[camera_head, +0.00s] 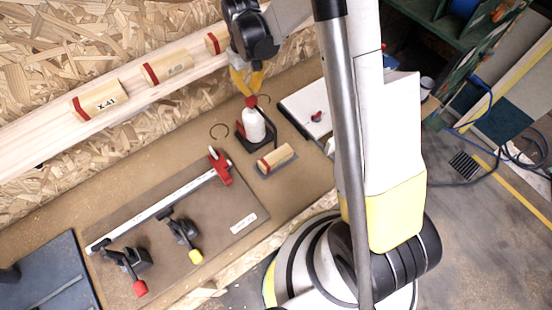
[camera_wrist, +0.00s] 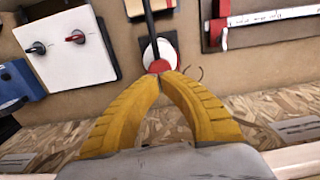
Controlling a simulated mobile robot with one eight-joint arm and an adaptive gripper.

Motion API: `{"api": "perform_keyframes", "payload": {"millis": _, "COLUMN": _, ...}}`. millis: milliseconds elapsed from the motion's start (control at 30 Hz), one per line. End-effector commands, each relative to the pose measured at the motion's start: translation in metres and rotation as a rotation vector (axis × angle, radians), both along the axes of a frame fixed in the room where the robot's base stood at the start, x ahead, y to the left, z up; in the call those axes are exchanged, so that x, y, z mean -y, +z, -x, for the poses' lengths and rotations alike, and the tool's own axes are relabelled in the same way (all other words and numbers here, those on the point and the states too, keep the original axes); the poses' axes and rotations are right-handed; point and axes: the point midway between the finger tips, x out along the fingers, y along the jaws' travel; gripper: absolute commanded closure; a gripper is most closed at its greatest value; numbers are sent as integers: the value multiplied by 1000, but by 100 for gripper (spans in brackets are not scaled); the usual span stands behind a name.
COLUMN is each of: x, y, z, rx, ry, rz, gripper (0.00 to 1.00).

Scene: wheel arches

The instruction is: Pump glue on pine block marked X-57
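A white glue bottle (camera_head: 254,125) with a red pump top (camera_head: 252,101) stands in a dark holder on the bench. It also shows in the wrist view, where its red top (camera_wrist: 158,67) is just beyond my fingertips. My gripper (camera_head: 249,92) has its yellow fingers pointing down right over the pump top; the fingertips (camera_wrist: 169,74) meet and hold nothing. I cannot tell whether they touch the pump. A pine block (camera_head: 279,157) with a red band lies beside the bottle, below the spout side; its mark is not readable. Its edge shows in the wrist view (camera_wrist: 136,8).
Several similar blocks stand on the wooden ledge, one marked X-41 (camera_head: 97,101) and another (camera_head: 167,67) with unclear marking. A clamp board (camera_head: 180,215) with a red-ended bar lies in front. A white panel with knobs (camera_wrist: 70,48) stands beside the bottle.

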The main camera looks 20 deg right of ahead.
Motion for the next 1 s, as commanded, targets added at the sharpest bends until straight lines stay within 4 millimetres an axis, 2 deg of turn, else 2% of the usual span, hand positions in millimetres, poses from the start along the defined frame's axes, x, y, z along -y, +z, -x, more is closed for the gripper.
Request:
{"api": "perform_keyframes", "payload": {"millis": 533, "x": 0, "y": -1, "z": 0, "rx": 0, "ry": 0, "rz": 0, "gripper": 100}}
{"api": "perform_keyframes", "payload": {"millis": 1000, "x": 0, "y": -15, "z": 0, "rx": 0, "ry": 0, "rz": 0, "gripper": 100}}
